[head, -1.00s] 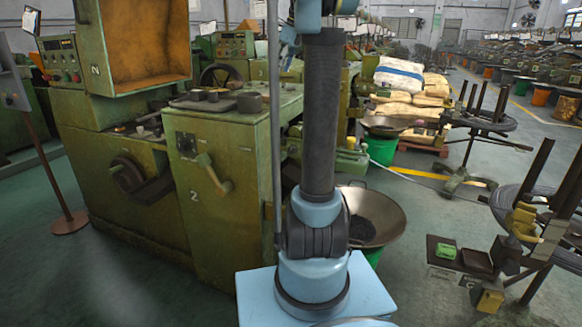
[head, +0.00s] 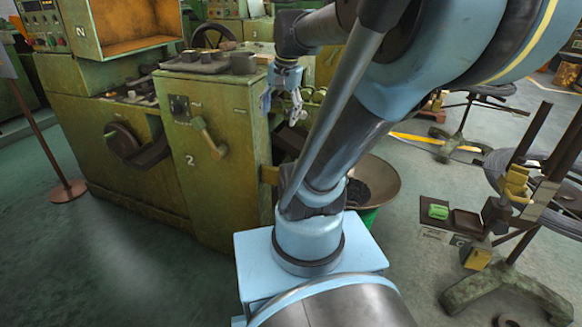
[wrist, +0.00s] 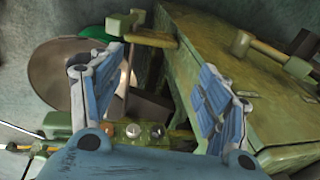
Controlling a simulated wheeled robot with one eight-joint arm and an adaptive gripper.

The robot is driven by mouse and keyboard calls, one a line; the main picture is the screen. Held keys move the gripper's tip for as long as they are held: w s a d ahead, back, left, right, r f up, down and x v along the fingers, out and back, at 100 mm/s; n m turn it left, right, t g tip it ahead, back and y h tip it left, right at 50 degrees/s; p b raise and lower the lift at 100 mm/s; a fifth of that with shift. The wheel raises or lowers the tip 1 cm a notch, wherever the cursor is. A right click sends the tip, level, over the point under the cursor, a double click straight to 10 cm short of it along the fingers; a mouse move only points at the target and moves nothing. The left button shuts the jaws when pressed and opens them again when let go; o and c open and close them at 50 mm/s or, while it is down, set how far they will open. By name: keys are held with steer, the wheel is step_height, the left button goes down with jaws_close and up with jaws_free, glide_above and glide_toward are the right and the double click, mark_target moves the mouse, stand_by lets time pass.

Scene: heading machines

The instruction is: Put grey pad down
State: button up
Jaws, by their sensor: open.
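My gripper (head: 281,104) is open beside the right side of the green machine (head: 215,160), below the level of its top. In the wrist view my gripper (wrist: 157,62) has its two blue-grey fingers wide apart, with no pad visible between them. A dark flat piece (head: 190,69) with small dark blocks lies on the machine top, and a dark grey round block (head: 243,62) stands to its right. I cannot tell whether any of these is the grey pad. In the wrist view, a dark block-like part (wrist: 150,108) shows beyond the fingers, beside the machine.
A wide metal bowl (head: 374,182) stands right of the machine, partly behind my arm. A post on a round base (head: 68,192) stands left. Open floor lies at front left.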

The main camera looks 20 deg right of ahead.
steer(key=s+d+f+n+h, duration=0.1)
steer(key=s+f+n, duration=0.6)
steer(key=s+f, duration=0.3)
step_height(320, 180, down, 4)
steer(key=shift+s+r, duration=0.25)
steer(key=shift+w+f, duration=0.2)
steer(key=shift+w, duration=0.3)
steer(key=shift+o, duration=0.5)
